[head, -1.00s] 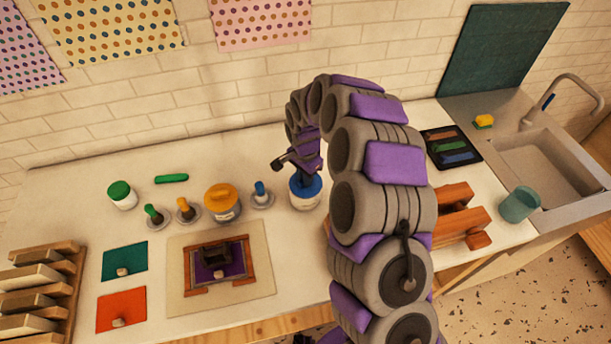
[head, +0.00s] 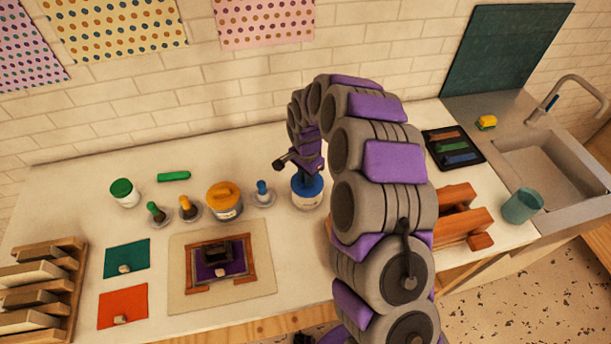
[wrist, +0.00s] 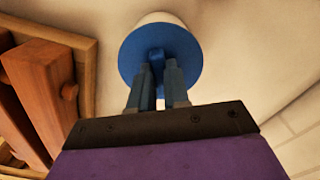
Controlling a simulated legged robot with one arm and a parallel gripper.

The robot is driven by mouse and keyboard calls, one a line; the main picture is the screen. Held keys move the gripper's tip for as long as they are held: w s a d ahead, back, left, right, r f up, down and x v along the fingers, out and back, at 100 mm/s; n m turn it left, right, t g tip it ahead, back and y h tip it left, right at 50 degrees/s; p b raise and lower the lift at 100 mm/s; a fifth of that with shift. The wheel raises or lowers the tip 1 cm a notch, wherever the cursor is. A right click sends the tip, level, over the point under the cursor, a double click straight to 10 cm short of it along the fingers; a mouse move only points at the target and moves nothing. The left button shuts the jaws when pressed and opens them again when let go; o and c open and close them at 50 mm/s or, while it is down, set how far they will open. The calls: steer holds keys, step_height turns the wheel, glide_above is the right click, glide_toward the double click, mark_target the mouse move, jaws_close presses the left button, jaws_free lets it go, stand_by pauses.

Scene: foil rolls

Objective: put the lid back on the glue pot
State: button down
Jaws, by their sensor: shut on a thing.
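The blue lid (head: 316,187) is at the mouth of a white pot (head: 306,203) right of the counter's middle. The lid looks level and on the pot's top, but I cannot tell whether it is fully seated. My gripper (head: 307,176) points down from above and is shut on the lid's knob. In the wrist view my fingertips (wrist: 157,68) grip the small blue knob at the middle of the round lid (wrist: 133,50). A strip of the white pot (wrist: 160,17) shows past the lid's far edge.
A wooden rack (head: 462,215) stands close on the right.

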stand_by(0.3)
steer(key=c, duration=0.5)
jaws_free()
steer(key=shift+c, duration=0.2)
steer(key=shift+r, duration=0.1)
steer(key=shift+r+p, duration=0.75)
steer(key=shift+r, duration=2.65)
steer(key=shift+c, duration=0.2)
jaws_close()
steer(key=shift+f, duration=0.2)
